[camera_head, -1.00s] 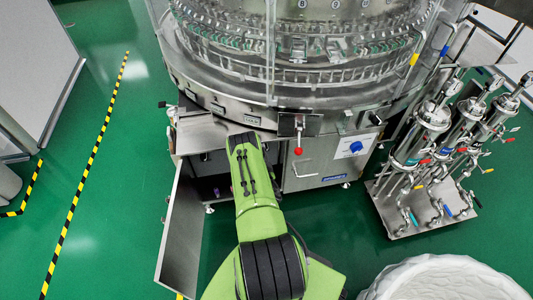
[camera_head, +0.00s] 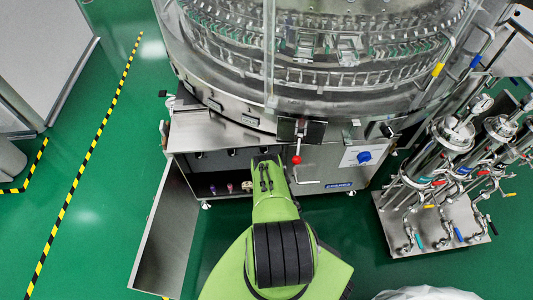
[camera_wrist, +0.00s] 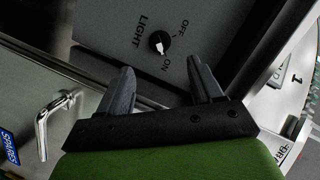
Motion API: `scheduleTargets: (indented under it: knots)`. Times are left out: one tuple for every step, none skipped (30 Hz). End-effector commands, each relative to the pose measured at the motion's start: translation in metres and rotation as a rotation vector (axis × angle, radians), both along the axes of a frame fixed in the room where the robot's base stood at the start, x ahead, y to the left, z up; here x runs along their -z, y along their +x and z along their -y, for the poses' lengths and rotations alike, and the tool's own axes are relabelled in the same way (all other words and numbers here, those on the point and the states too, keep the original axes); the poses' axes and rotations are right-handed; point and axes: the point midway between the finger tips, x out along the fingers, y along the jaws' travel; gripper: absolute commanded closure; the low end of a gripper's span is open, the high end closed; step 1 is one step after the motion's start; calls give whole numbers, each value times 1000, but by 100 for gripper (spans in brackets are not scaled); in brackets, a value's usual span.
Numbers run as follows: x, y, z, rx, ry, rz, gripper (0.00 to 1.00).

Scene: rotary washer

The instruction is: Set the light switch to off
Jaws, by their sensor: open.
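The white mark seems to point down towards "ON". My gripper (camera_wrist: 162,66) is open and empty in the wrist view. Its two dark fingers point up at the panel, with the knob beyond and between their tips. I see no contact with the knob. In the head view my green arm reaches to the machine front; its gripper is hidden and I cannot make out the switch.
A silver handle (camera_wrist: 52,115) is left of my gripper in the wrist view. In the head view, an open cabinet door (camera_head: 168,235) stands left of my arm. A red-balled lever (camera_head: 296,159) and a blue knob (camera_head: 364,157) are to the right, then a pipe cart (camera_head: 430,238).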

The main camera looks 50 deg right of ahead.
Motion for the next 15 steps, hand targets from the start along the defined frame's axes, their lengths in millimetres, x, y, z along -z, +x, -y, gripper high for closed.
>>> scheduleTargets:
  knots:
    - [7,12,6,-9,-4,0,35]
    - [9,18,11,-10,-4,0,35]
    - [11,26,17,-8,-5,1,35]
    - [14,32,21,-9,-5,-2,35]
    - [16,38,26,-10,-6,-2,35]
    - [17,47,31,-10,-5,2,35]
    - [20,51,36,-10,-5,-2,35]
    - [22,57,40,-10,-5,-2,35]
    - [23,63,44,-8,-4,-1,35]
    - [24,67,48,-7,-4,0,35]
    - [25,70,51,-6,-3,-1,35]
    - [25,73,54,-5,-2,0,35]
    - [26,76,56,-3,-2,-1,35]
    - [25,78,58,-3,-1,-1,35]
    - [25,79,59,-1,0,0,35]
